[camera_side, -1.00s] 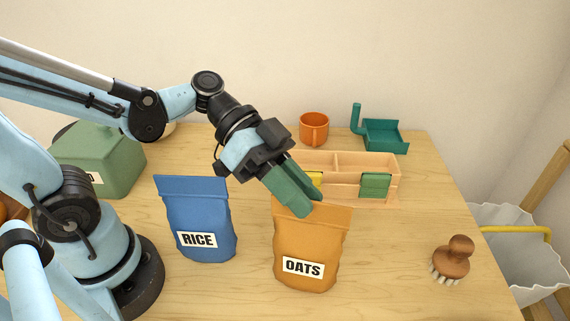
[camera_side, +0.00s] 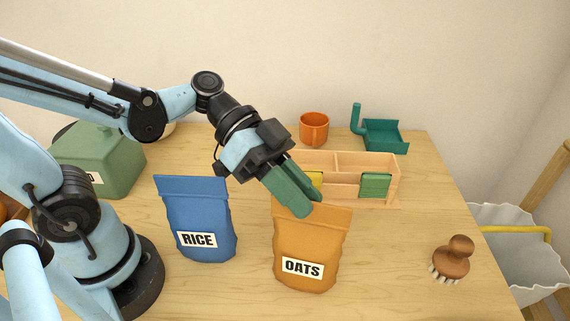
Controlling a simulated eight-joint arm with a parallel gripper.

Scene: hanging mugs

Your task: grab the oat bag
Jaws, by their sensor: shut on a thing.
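The orange oat bag (camera_side: 310,245) stands upright on the wooden table, right of centre in the side view, with a white OATS label low on its front. My gripper (camera_side: 304,208) has green fingers that reach down from the upper left to the bag's top edge. The fingers are shut on the top of the oat bag, near its upper left part. They hide a bit of the top edge. The bag's bottom appears to rest on the table.
A blue rice bag (camera_side: 196,222) stands to the left. Behind are a wooden organizer (camera_side: 345,160), an orange mug (camera_side: 314,128) and a teal tray (camera_side: 384,136). A brown brush (camera_side: 453,259) lies at right. A green box (camera_side: 105,160) is at far left.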

